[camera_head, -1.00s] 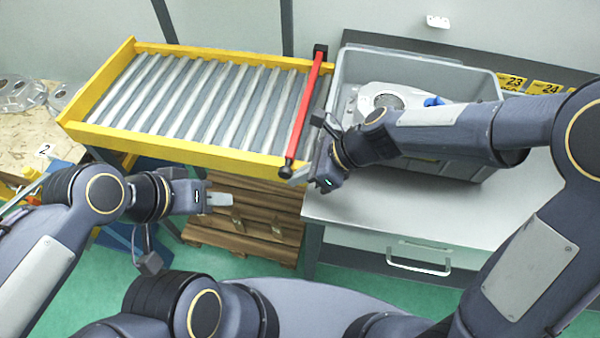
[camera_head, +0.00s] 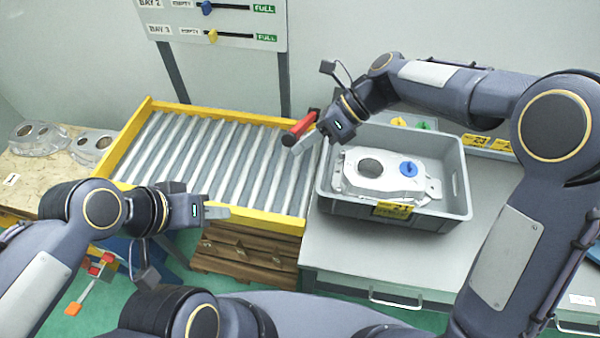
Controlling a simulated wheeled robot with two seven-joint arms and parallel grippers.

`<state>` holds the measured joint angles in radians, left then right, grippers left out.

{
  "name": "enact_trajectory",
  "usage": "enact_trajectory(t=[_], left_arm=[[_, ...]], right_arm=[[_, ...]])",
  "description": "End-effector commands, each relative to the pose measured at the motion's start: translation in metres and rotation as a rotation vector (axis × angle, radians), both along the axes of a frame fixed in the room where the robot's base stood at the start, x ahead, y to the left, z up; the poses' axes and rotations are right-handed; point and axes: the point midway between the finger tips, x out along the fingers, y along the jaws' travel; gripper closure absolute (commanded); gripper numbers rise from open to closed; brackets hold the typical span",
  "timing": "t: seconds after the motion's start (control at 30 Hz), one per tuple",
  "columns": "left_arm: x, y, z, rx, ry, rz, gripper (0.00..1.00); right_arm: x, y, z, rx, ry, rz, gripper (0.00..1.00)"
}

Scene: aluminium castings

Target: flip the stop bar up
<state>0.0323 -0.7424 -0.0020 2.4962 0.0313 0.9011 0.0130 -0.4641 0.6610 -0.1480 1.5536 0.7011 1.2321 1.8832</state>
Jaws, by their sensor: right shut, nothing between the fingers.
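The stop bar (camera_head: 302,125) is red with black ends. It stands raised at the right end of the yellow-framed roller table (camera_head: 141,118) and looks short, pointing up towards the camera. My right gripper (camera_head: 301,147) is shut and empty, right beside the bar's near black end; I cannot tell whether they touch. The bar's foot is partly hidden. My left gripper (camera_head: 217,212) is over the front yellow rail of the roller table, away from the bar; its fingers show as one pale block.
A grey crate (camera_head: 462,180) holding a casting (camera_head: 385,175) with a blue knob stands on the grey table (camera_head: 355,243) to the right. A board (camera_head: 222,37) with sliders is behind. Castings (camera_head: 40,138) lie at the left. The rollers are clear.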

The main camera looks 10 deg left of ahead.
Motion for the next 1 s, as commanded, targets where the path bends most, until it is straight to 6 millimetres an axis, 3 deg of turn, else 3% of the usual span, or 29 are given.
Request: enact_trajectory(t=[0.2,0.4,0.7,1.0], left_arm=[[0.0,0.0,0.001,0.0,0.0,0.0,0.64],[0.0,0.0,0.001,0.0,0.0,0.0,0.64],[0.0,0.0,0.001,0.0,0.0,0.0,0.64],[0.0,0.0,0.001,0.0,0.0,0.0,0.64]], right_arm=[[0.043,-0.001,0.047,0.002,0.013,-0.001,1.0],[0.072,-0.002,0.074,0.002,0.013,-0.001,1.0],[0.106,-0.003,0.1,0.003,0.013,0.001,1.0],[0.125,-0.004,0.112,0.002,0.015,0.0,1.0]])
